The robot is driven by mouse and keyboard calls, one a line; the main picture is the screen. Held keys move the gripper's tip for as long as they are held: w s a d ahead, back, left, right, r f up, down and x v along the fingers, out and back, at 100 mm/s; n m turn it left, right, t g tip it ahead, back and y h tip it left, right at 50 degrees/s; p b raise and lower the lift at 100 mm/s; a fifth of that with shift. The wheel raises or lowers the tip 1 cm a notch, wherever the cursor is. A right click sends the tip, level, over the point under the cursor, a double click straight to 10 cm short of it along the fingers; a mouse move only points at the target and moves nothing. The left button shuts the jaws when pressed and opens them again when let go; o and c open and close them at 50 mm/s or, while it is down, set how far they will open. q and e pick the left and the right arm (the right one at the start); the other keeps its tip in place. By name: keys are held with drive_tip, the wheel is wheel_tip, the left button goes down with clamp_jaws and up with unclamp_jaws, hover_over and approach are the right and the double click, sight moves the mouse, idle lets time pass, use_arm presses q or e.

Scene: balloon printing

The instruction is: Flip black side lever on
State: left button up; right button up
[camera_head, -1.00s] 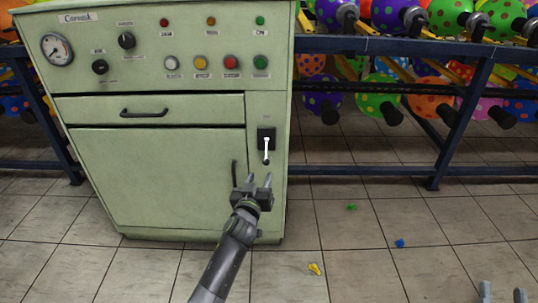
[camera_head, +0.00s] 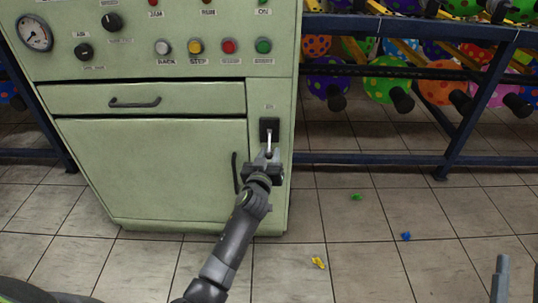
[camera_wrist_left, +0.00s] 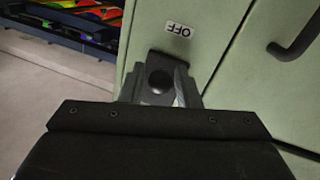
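The side lever has a black plate (camera_head: 269,126) and a pale metal handle (camera_head: 269,143) on the right panel of the green cabinet. The handle hangs downward. My left gripper (camera_head: 265,158) is at the handle's lower end, with its fingers apart. In the left wrist view, the fingers (camera_wrist_left: 158,88) stand on either side of the lever's dark mount (camera_wrist_left: 165,70). I cannot tell whether they touch the handle. An OFF label (camera_wrist_left: 178,29) appears upside down beside the mount. Two grey fingertips of my right gripper (camera_head: 517,280) show apart at the bottom right corner.
The green cabinet (camera_head: 150,180) has a drawer handle (camera_head: 134,103), a black door handle (camera_head: 235,173) left of the lever, and buttons and knobs above. A blue rack (camera_head: 400,170) of balloons stands at the right. Small coloured balloon pieces lie on the open tiled floor (camera_head: 350,220).

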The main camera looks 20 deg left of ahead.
use_arm(q)
clamp_jaws()
